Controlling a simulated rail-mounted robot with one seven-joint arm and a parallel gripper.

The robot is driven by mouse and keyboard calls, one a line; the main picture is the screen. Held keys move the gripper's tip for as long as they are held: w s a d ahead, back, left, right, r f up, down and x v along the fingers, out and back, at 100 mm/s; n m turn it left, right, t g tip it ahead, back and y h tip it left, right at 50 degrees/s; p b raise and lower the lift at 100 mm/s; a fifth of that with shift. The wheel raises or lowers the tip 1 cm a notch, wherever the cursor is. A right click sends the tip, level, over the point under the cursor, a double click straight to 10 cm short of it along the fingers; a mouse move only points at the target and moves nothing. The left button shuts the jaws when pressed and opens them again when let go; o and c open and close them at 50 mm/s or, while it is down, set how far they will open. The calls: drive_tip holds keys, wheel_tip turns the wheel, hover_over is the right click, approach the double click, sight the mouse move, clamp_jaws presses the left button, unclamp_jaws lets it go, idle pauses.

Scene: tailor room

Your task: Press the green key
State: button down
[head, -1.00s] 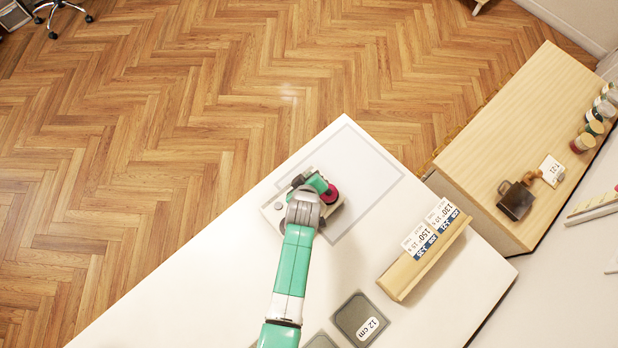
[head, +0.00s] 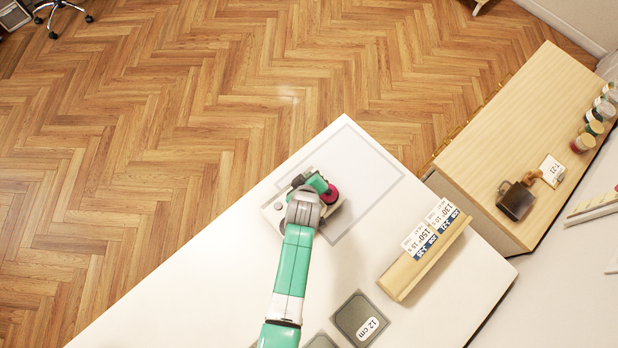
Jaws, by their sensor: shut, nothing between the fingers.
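A pale grey box-like device (head: 271,209) sits on the white table near its far edge. My arm reaches over it from the front, and my gripper (head: 299,181) is at the device, seen from above and largely covered by my wrist. It is shut with nothing held. A round dark red or magenta part (head: 331,194) shows at the device's right side. I cannot make out the green key; the green beside my wrist looks like part of my arm. Whether my fingertips touch the device cannot be seen.
A pale outlined rectangle (head: 374,165) marks the white table (head: 210,285) right of the device. A wooden holder with number cards (head: 412,272) and a grey "12 cm" tile (head: 350,317) stand to the right and front. A wooden cabinet (head: 540,120) is beyond.

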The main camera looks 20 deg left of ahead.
idle(0.3)
drive_tip(key=shift+f+b, duration=0.55)
drive_tip(key=shift+r, duration=0.1)
drive_tip(key=shift+r+p, duration=0.45)
wheel_tip(320, 180, up, 6)
drive_tip(key=p, duration=0.5)
idle(0.9)
